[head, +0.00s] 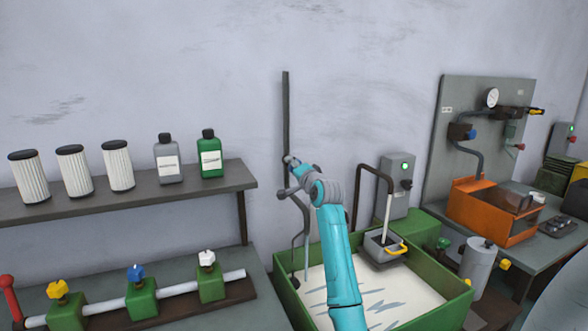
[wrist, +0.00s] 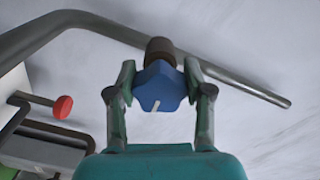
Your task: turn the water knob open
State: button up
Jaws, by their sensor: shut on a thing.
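The water knob is a blue, lobed knob (wrist: 158,86) with a white mark that points down and slightly left in the wrist view. It sits on a brown stem at a bent grey pipe (wrist: 225,75). My gripper (wrist: 160,88) has one finger on each side of the knob and is shut on it. In the head view my gripper (head: 291,163) is at the upright grey pipe (head: 286,110) above the green tank. The knob cannot be made out there, and my arm hides part of the pipe.
The green tank (head: 445,277) holds pale liquid below my arm. A grey control box (head: 398,180) stands behind it. A shelf with filters and bottles (head: 130,212) is at left, above several coloured valves. An orange bin (head: 480,212) is at right.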

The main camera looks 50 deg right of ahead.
jog(key=shift+m, duration=0.7)
jog(key=o, duration=1.2)
jog(key=shift+s, duration=0.1)
jog(key=v, duration=1.2)
